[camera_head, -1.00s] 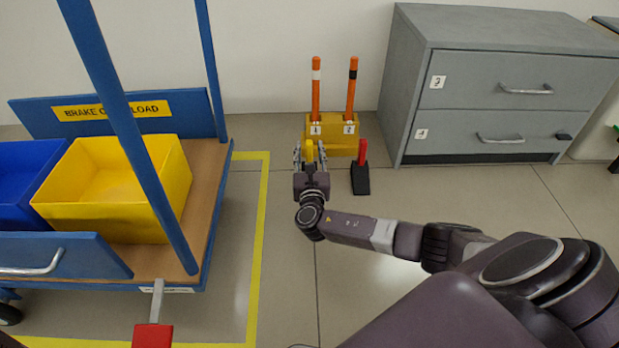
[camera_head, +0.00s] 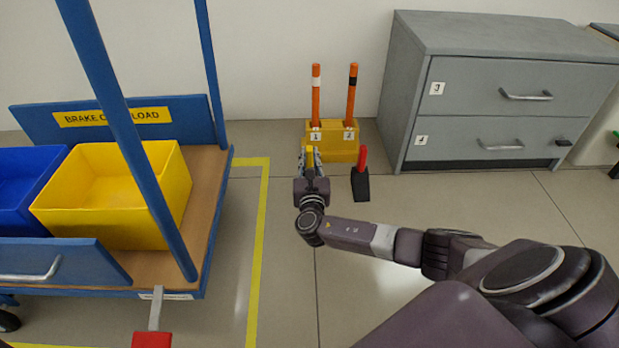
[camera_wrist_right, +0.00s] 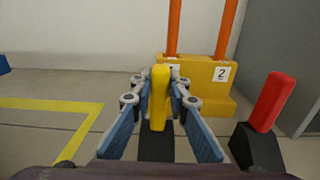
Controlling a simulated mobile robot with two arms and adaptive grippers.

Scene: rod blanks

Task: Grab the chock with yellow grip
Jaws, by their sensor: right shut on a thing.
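The chock with the yellow grip (camera_wrist_right: 159,98) stands upright between the fingers of my right gripper (camera_wrist_right: 160,112) in the right wrist view. Its dark base (camera_wrist_right: 156,146) shows below the grip. My right gripper is shut on the yellow grip, low near the floor. In the head view the yellow grip (camera_head: 309,155) shows just above the right gripper (camera_head: 309,163), and the base is hidden by the hand. My left gripper is not in view.
A chock with a red grip (camera_head: 362,160) stands just right of my gripper. Behind is a yellow holder (camera_head: 345,153) with two orange rods. A grey drawer cabinet (camera_head: 455,68) is at right. A blue cart (camera_head: 225,165) with yellow (camera_head: 160,215) and blue bins is at left.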

